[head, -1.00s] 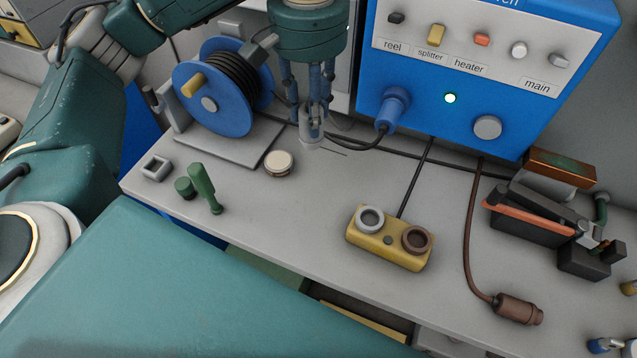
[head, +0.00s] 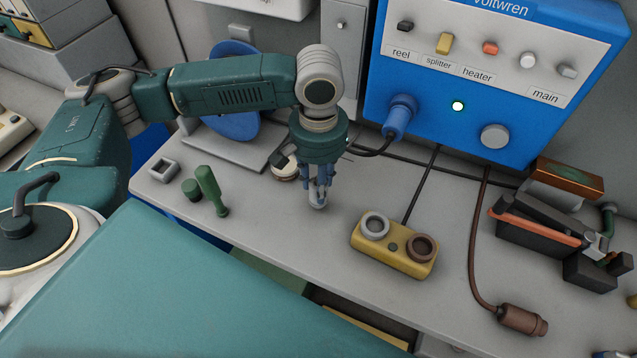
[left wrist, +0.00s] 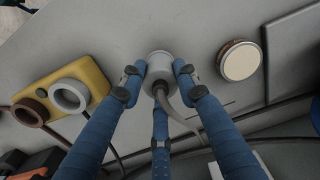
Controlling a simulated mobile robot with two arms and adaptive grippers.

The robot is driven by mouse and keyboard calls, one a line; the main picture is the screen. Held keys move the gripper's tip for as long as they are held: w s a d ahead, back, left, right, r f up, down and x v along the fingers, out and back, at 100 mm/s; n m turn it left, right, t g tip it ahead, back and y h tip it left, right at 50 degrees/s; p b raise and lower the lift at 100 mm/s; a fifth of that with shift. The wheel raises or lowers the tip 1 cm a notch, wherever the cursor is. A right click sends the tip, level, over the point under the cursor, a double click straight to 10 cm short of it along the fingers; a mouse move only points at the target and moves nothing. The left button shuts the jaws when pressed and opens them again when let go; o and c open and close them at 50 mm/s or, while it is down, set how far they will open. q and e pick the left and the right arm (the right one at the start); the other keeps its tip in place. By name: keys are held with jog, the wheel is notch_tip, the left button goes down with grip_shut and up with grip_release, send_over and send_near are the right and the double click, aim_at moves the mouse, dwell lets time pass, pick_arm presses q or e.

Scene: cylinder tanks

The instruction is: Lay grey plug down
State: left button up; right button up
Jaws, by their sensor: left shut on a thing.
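My left gripper (head: 318,195) is shut on the grey plug (left wrist: 159,66), fingers around its sides. In the head view the plug (head: 317,204) is mostly hidden by the fingers, low over the bench or touching it; I cannot tell which. Its grey cable runs down and right between the fingers in the left wrist view. The yellow splitter (head: 391,262) with a grey socket ring (head: 375,225) and a brown one stands right of the gripper, apart from it; it also shows in the left wrist view (left wrist: 84,78). My right gripper is not in view.
The blue cable reel (head: 232,122) is behind my left arm. A round cream-topped piece (head: 284,172) is behind the gripper. A green tool (head: 210,190) lies to the left. A brown plug (head: 521,320) lies at right.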

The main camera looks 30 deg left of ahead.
pick_arm(q)
jog(key=shift+f, duration=0.45)
jog(key=shift+f, duration=0.1)
jog(key=o, duration=1.2)
notch_tip(320, 180, up, 12)
jog(key=shift+r+b, duration=0.1)
jog(key=shift+b, duration=0.4)
